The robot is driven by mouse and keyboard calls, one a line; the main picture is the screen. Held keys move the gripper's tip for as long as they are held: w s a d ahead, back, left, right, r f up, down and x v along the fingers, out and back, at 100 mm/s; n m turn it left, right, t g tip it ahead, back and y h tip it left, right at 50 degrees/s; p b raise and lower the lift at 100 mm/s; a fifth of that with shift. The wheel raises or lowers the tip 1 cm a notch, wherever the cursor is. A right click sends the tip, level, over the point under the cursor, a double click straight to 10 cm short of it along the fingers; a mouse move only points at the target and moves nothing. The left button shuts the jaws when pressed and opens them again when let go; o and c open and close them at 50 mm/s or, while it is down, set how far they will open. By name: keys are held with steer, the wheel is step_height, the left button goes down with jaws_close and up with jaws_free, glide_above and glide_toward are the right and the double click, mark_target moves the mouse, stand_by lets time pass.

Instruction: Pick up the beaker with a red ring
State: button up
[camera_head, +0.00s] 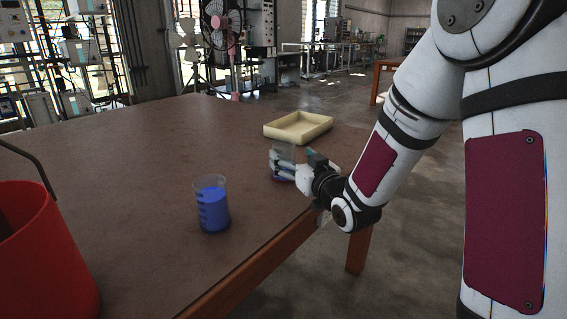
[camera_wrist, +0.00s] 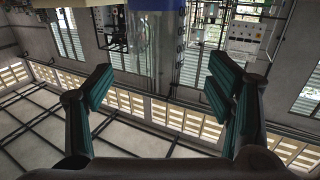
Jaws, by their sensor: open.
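A clear beaker (camera_head: 284,150) stands on the table near its right edge, largely covered by my gripper (camera_head: 282,166). A second beaker (camera_head: 212,208), filled with blue, stands upright on the table to the left and closer to the head camera.
The brown table (camera_head: 130,170) has free room in its middle. A shallow cream tray (camera_head: 298,127) sits just behind my gripper. A red bucket (camera_head: 40,255) with a dark handle stands at the left front. A pink fan (camera_head: 222,28) stands beyond the table.

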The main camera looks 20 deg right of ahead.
mark_target(288, 151)
steer(key=shift+w+a+b, duration=0.25)
steer(key=shift+w+b, duration=0.15)
steer(key=shift+w, duration=1.2)
steer(key=shift+w+a+b, duration=0.2)
steer(key=shift+w+b, duration=0.15)
steer(key=shift+w, duration=1.25)
steer(key=c, duration=1.3)
